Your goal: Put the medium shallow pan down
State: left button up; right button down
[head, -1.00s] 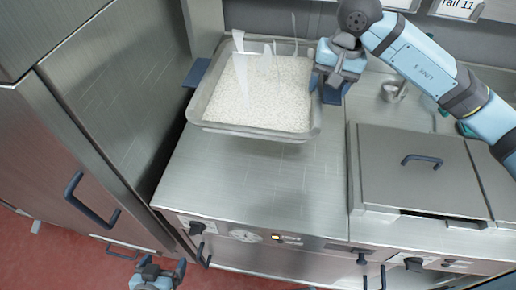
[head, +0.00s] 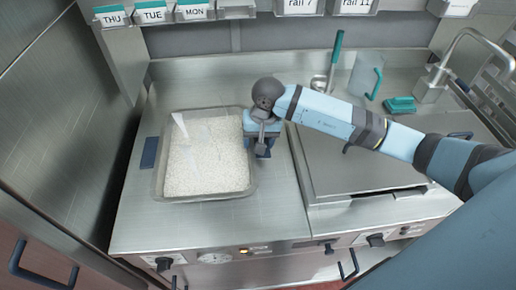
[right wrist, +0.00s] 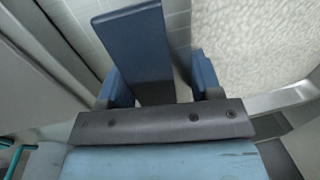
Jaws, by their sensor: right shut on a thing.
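The shallow pan (head: 206,198) is a clear-walled rectangular tray filled with white grains (head: 210,165), with a pale pointed shape at its back left. It appears level over the left part of the steel counter; I cannot tell whether its base touches. Its blue left handle (head: 149,153) is free. My right gripper (head: 261,146) is at the pan's right side, shut on the blue right handle. In the right wrist view that handle (right wrist: 135,48) runs between the fingers of my gripper (right wrist: 163,88), with the grains at the right. My left gripper is out of view.
The bare steel counter (head: 160,228) extends in front of the pan. A closed lid (head: 350,170) lies to the right of my gripper. A teal-handled ladle (head: 333,65), a teal brush (head: 399,105) and a tap (head: 460,50) are at the back right. Labelled bins (head: 190,10) hang above.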

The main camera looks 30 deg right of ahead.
notch_tip(320, 180, down, 4)
jog(key=shift+r, duration=0.15)
jog(key=shift+f, duration=0.25)
jog(key=shift+c, duration=1.5)
grip_release()
jog(key=r, duration=0.3)
jog(key=d+r+b, duration=0.1)
jog(key=r, duration=0.7)
jog(key=shift+s+d, duration=0.2)
jog(key=shift+s, duration=0.15)
jog(key=shift+r, duration=0.4)
